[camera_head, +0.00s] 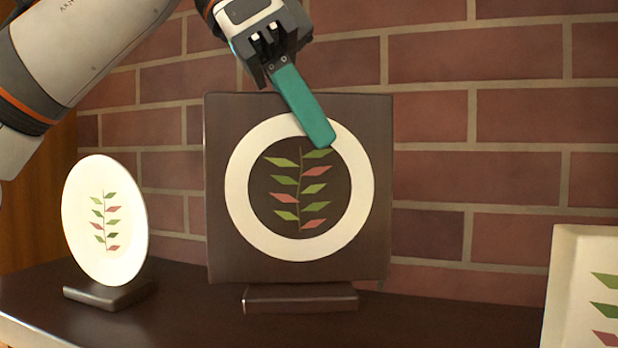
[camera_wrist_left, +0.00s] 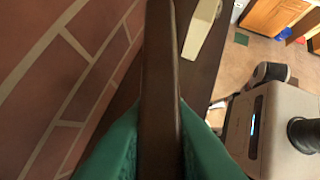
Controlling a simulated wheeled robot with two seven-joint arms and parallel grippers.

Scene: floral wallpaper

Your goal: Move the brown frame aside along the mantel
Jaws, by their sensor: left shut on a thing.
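The brown frame (camera_head: 222,180) is a square dark panel with a cream ring and a leafy sprig in green and red. It stands nearly upright at the middle of the mantel (camera_head: 440,325), with its lower edge at a small dark stand (camera_head: 300,298). I cannot tell whether it touches the stand. My left gripper (camera_head: 306,108) is shut on the frame's top edge, with one teal finger across its front. The other finger is hidden behind it in the head view. The left wrist view shows the frame's edge (camera_wrist_left: 160,80) between both fingers (camera_wrist_left: 160,150). My right gripper is not in view.
A white oval plate (camera_head: 105,220) on a dark stand (camera_head: 108,292) is to the left. A cream frame (camera_head: 565,290) is at the far right, partly cut off. The mantel between the brown and cream frames is bare. A brick wall (camera_head: 480,130) rises close behind.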

